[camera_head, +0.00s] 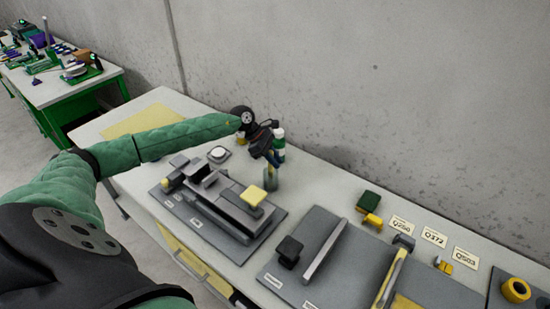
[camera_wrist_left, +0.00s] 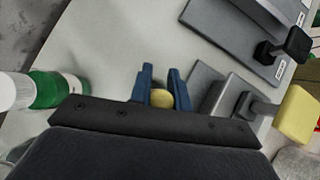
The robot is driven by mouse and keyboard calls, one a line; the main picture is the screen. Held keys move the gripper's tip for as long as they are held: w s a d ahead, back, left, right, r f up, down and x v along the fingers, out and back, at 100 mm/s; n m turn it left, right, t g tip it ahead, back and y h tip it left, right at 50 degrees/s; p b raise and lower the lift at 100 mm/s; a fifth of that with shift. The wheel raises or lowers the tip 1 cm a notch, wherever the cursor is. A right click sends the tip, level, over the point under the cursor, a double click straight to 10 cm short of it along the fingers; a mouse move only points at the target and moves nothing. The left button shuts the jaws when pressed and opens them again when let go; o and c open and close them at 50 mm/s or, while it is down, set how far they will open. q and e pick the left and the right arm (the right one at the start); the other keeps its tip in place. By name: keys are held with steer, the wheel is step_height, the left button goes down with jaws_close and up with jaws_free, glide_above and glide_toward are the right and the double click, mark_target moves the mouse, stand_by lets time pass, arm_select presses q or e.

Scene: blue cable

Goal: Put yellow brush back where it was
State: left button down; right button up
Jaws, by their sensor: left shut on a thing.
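My left gripper (camera_head: 270,183) reaches over the middle of the table, with its blue fingers pointing down. In the left wrist view the fingers (camera_wrist_left: 161,90) are shut on a round yellow end (camera_wrist_left: 162,99), which I take to be the yellow brush. My right gripper is not in view.
A green and white bottle (camera_head: 279,140) stands close behind the gripper; it also shows in the left wrist view (camera_wrist_left: 45,90). A grey fixture with a yellow knob (camera_head: 253,196) is in front. A grey plate with a black knob (camera_head: 290,248) lies to the right.

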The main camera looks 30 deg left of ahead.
arm_select(q)
steer(key=c, duration=1.3)
jaws_free()
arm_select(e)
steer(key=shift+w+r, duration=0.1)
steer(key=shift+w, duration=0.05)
arm_select(q)
steer(key=shift+r, duration=0.1)
steer(key=shift+a+r, duration=0.25)
steer(key=shift+a, duration=0.1)
steer(key=shift+b+v, duration=1.05)
steer(key=shift+v, duration=4.55)
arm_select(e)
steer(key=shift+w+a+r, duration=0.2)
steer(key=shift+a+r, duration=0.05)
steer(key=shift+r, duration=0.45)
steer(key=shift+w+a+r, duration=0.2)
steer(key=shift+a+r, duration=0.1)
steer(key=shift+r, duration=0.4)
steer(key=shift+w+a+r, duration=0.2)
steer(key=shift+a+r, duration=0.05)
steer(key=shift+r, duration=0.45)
arm_select(q)
steer(key=shift+s+d, duration=0.1)
